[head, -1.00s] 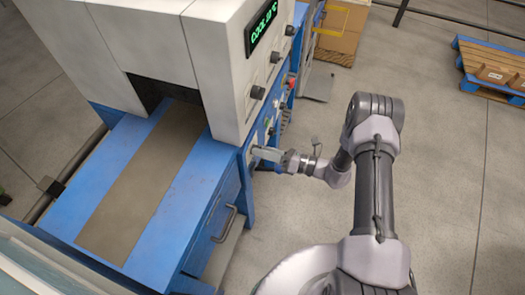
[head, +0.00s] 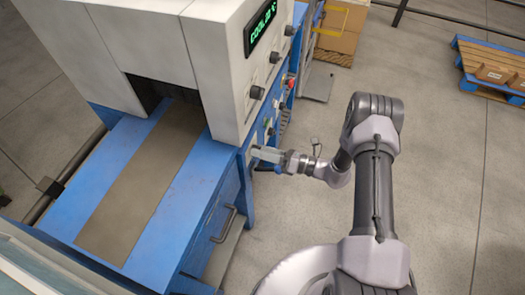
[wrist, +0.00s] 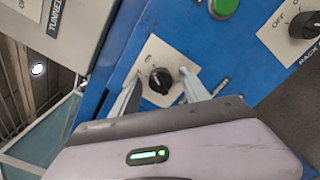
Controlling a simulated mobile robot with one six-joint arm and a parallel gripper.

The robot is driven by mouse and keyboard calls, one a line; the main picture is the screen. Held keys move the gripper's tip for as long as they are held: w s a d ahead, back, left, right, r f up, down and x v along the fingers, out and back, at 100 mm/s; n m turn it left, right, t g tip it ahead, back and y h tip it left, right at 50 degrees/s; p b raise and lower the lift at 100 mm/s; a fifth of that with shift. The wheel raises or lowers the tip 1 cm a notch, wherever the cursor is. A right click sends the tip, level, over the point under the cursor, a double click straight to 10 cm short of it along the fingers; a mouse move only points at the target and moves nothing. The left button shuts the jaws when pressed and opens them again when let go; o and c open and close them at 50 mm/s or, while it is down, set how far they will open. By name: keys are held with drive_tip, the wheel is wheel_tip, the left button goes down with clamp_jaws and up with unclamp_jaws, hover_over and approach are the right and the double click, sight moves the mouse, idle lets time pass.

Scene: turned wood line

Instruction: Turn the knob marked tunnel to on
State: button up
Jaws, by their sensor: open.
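A black rotary knob (wrist: 160,81) with a pale pointer mark sits on a white plate (wrist: 150,52) on the blue panel in the wrist view. Its pointer leans up and left; the small lettering beside it is hard to read. A label reading TUNNEL (wrist: 54,22) shows at the upper left, partly cut off; I cannot tell for certain which knob it names. My gripper (wrist: 161,82) is open, its two fingers on either side of the knob, with no clear contact visible. In the head view my gripper (head: 257,154) is at the machine's side panel and hides this knob.
A green button (wrist: 223,6) and another knob (wrist: 304,25) with ON and OFF lettering lie to the right. A drawer handle (head: 224,224) juts out below.

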drive_tip(key=p+v, duration=0.3)
drive_tip(key=v, duration=1.4)
drive_tip(key=shift+d, duration=0.2)
drive_tip(key=shift+r, duration=0.1)
